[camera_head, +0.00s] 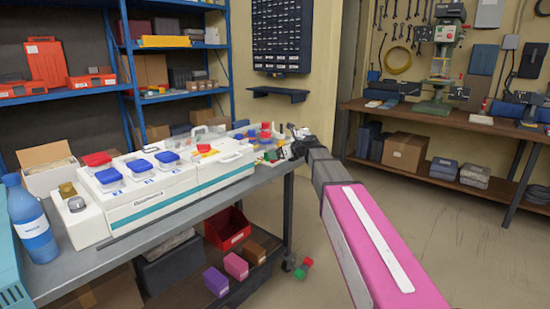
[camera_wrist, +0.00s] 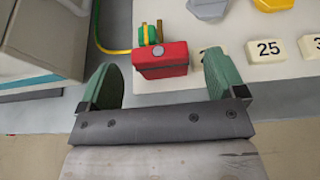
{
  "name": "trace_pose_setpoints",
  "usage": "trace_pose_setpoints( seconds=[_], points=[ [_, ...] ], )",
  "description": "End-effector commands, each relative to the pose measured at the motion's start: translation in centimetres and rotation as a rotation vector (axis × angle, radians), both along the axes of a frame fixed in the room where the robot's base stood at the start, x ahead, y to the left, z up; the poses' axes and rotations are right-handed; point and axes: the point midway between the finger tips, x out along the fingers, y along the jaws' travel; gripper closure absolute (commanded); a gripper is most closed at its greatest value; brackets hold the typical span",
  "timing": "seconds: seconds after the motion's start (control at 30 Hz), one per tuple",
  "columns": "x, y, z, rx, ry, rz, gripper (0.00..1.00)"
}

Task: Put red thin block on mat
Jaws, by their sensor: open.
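My gripper (camera_wrist: 160,82) is open, with its two green fingers spread apart. A red block (camera_wrist: 160,62) with a grey round spot shows between and slightly beyond the fingertips, with gaps on both sides. It lies at the edge of a pale, flat surface (camera_wrist: 277,74) carrying number tiles; I cannot tell whether this is the mat. In the head view my gripper (camera_head: 291,148) is small at the far right end of the workbench (camera_head: 190,212), among small coloured pieces. I cannot pick out the red block there for sure.
A green-and-yellow piece (camera_wrist: 149,34) stands just behind the red block. A white case (camera_wrist: 40,35) is at left.

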Motion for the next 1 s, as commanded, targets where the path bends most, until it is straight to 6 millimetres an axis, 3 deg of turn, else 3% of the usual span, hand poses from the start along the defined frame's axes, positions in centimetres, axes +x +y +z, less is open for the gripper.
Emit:
trace_pose_setpoints(
  seconds=[0.2, 0.43, 0.47, 0.6, 0.63, 0.7, 1.0],
  points=[
    [1.8, 2.1, -1.3, -0.001, 0.001, 0.001, 0.11],
    [1.8, 2.3, -1.4, 0.000, 0.000, 0.000, 0.11],
    [1.8, 2.3, -1.4, 0.000, 0.000, 0.000, 0.14],
    [1.8, 2.3, -1.4, 0.000, 0.000, 0.000, 0.59],
    [1.8, 2.3, -1.4, 0.000, 0.000, 0.000, 0.66],
    [1.8, 2.3, -1.4, 0.000, 0.000, 0.000, 0.70],
    [1.8, 2.3, -0.9, 0.000, -0.001, 0.000, 0.70]
  ],
)
